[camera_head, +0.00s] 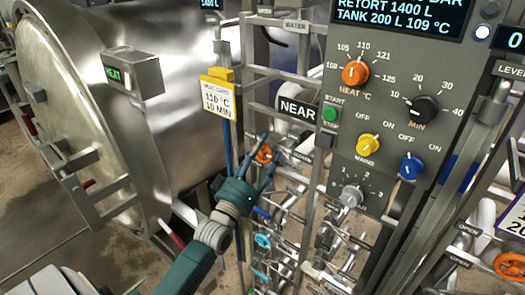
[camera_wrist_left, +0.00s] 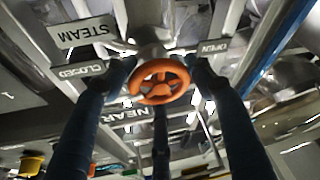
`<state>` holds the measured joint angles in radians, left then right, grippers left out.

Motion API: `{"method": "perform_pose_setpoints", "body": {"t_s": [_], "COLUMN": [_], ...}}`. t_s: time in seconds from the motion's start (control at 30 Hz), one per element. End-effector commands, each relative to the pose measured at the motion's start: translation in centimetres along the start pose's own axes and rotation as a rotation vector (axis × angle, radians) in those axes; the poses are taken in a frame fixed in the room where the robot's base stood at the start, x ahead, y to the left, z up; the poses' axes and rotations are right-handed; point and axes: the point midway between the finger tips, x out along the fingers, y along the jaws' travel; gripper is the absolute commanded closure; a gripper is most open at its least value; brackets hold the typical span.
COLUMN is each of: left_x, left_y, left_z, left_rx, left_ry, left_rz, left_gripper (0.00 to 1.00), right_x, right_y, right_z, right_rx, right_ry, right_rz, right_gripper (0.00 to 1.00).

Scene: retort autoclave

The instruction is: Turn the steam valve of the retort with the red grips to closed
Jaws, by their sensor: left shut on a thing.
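The retort (camera_head: 115,75) with red grips (camera_head: 178,240) stands at the left in the head view. Its steam valve is an orange handwheel (camera_head: 264,154), partly hidden by my gripper. It shows close up in the left wrist view (camera_wrist_left: 160,82), between plates reading STEAM (camera_wrist_left: 82,33), CLOSED (camera_wrist_left: 84,70) and OPEN (camera_wrist_left: 214,46). My left gripper (camera_head: 259,158) is shut on this wheel, with its dark fingers around the rim. My right gripper is in neither view. Which setting the valve is at cannot be told.
A control panel (camera_head: 385,140) with knobs and a NEAR sign (camera_head: 297,109) stand to the right of the gripper. Pipes and blue handwheels (camera_head: 262,241) crowd the space below. Another orange handwheel (camera_head: 510,266) is at the lower right.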

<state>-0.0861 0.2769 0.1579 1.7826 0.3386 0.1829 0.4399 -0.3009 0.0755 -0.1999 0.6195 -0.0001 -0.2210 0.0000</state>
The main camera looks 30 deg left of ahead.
Motion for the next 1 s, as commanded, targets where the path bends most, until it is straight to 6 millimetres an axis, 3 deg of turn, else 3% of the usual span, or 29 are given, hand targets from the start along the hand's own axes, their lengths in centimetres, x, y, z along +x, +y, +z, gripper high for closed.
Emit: {"method": "perform_pose_setpoints", "body": {"t_s": [0.27,0.47,0.77,0.8,0.87,1.0], "left_x": [0.2,0.2,0.3,0.3,0.3,0.2], "left_y": [0.0,0.1,0.4,0.4,0.4,0.3], "left_z": [-0.8,-0.7,-1.1,-1.1,-1.1,-0.8], "left_rx": [0.018,0.171,0.202,0.201,0.201,0.199], "left_ry": [0.017,0.02,0.023,0.023,0.023,0.017], "left_rz": [0.01,0.075,0.087,0.087,0.087,0.085], "left_gripper": [0.73,0.73,0.74,0.4,0.28,0.28], "right_x": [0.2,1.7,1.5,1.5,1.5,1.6], "right_y": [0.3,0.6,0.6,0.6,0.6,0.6], "right_z": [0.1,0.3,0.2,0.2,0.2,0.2], "right_rx": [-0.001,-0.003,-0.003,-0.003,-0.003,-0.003], "right_ry": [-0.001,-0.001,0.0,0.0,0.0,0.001], "right_rz": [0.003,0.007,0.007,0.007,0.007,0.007], "right_gripper": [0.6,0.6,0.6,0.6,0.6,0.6]}}
